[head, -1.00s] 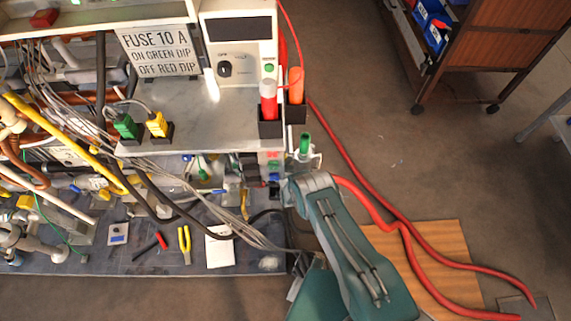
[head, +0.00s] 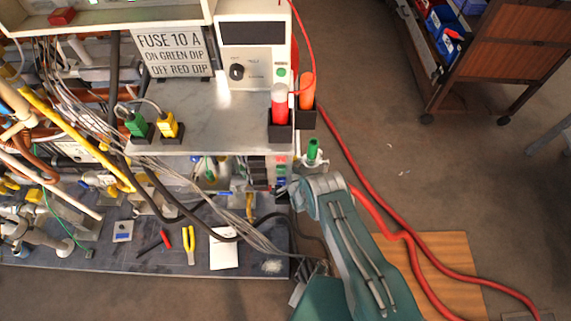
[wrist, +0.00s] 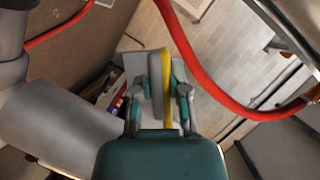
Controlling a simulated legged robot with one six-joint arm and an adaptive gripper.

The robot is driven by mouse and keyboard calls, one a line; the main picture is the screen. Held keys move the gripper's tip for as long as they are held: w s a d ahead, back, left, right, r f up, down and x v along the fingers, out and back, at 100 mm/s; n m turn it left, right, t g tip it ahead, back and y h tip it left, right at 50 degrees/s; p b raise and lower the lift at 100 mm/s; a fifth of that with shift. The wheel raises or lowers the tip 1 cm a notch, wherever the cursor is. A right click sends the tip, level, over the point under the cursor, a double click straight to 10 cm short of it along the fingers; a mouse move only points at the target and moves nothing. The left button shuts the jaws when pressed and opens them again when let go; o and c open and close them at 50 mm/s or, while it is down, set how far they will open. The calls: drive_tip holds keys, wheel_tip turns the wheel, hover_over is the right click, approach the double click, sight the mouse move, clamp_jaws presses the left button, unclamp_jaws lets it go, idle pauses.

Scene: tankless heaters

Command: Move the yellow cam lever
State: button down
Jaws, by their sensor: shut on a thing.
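The yellow cam lever (wrist: 167,72) shows in the wrist view as a narrow upright yellow bar. It stands between the two fingers of my gripper (wrist: 163,92), beside a grey bar (wrist: 155,84). My gripper is shut on the lever. The lower end of the lever is hidden behind my gripper's body. In the head view my arm reaches to the right end of the bench, and its wrist hides my fingers. A small yellow upright piece (head: 249,206) shows left of my wrist there; I cannot tell whether it is the same lever.
A red hose (head: 381,187) runs along the floor at right and crosses the wrist view (wrist: 200,75). Cables (head: 222,222) hang over the bench's lower shelf. Pliers (head: 190,245) and a white paper (head: 223,249) lie there. A wooden cart (head: 490,70) stands at upper right.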

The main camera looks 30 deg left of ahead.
drive_tip(key=shift+w+r, duration=0.15)
drive_tip(key=c, duration=0.9)
unclamp_jaws()
drive_tip(key=v, duration=1.2)
